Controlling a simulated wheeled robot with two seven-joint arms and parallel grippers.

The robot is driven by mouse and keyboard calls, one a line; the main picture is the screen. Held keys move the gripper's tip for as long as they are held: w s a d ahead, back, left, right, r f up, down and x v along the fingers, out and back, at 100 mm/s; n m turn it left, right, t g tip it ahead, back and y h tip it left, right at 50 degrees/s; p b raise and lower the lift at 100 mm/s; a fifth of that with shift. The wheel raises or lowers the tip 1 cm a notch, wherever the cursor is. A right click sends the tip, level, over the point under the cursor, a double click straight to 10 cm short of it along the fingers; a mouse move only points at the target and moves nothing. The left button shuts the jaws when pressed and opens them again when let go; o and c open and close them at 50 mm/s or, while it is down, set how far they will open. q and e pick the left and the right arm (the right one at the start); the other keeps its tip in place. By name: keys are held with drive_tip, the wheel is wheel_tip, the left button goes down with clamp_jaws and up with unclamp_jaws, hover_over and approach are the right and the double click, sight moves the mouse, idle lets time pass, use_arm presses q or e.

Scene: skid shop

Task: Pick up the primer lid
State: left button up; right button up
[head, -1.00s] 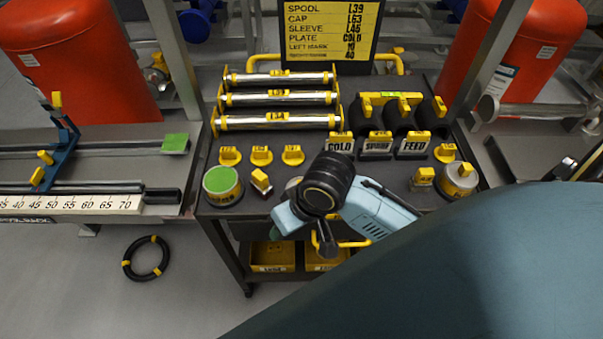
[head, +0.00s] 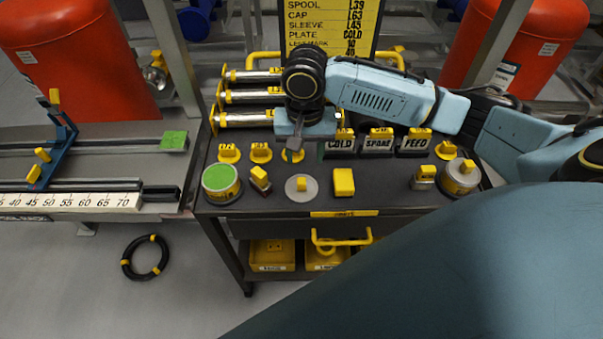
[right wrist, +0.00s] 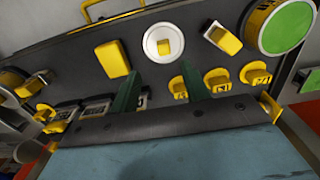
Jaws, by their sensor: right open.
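A flat pale disc with a yellow knob (head: 301,188), which looks like the primer lid, lies on the dark cart top near its front edge. It also shows in the right wrist view (right wrist: 163,42), beyond the fingertips. My right gripper (head: 295,147) is above the cart, behind the disc in the head view. In the right wrist view my right gripper (right wrist: 160,82) has its two dark green fingers apart, with nothing between them. The fingers are clear of the disc. My left gripper is not in view.
A yellow block (head: 343,182) lies right of the disc. A green-topped can (head: 221,183) and a small yellow-topped piece (head: 259,178) stand left. Yellow tags (head: 261,152) and label stands (head: 377,141) line up behind. A grey can with a yellow knob (head: 461,177) stands right.

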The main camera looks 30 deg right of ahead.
sight(302, 180)
wheel_tip(302, 180, down, 4)
drive_tip(key=shift+r+b, duration=0.1)
drive_tip(key=shift+b, duration=0.2)
drive_tip(key=f, duration=0.2)
drive_tip(key=f+b, duration=0.1)
drive_tip(key=f, duration=0.1)
drive_tip(key=shift+w+a+f, duration=0.1)
drive_tip(key=shift+w+a, duration=0.1)
drive_tip(key=shift+f, duration=0.4)
drive_tip(key=shift+c, duration=0.5)
drive_tip(key=c, duration=0.5)
clamp_jaws()
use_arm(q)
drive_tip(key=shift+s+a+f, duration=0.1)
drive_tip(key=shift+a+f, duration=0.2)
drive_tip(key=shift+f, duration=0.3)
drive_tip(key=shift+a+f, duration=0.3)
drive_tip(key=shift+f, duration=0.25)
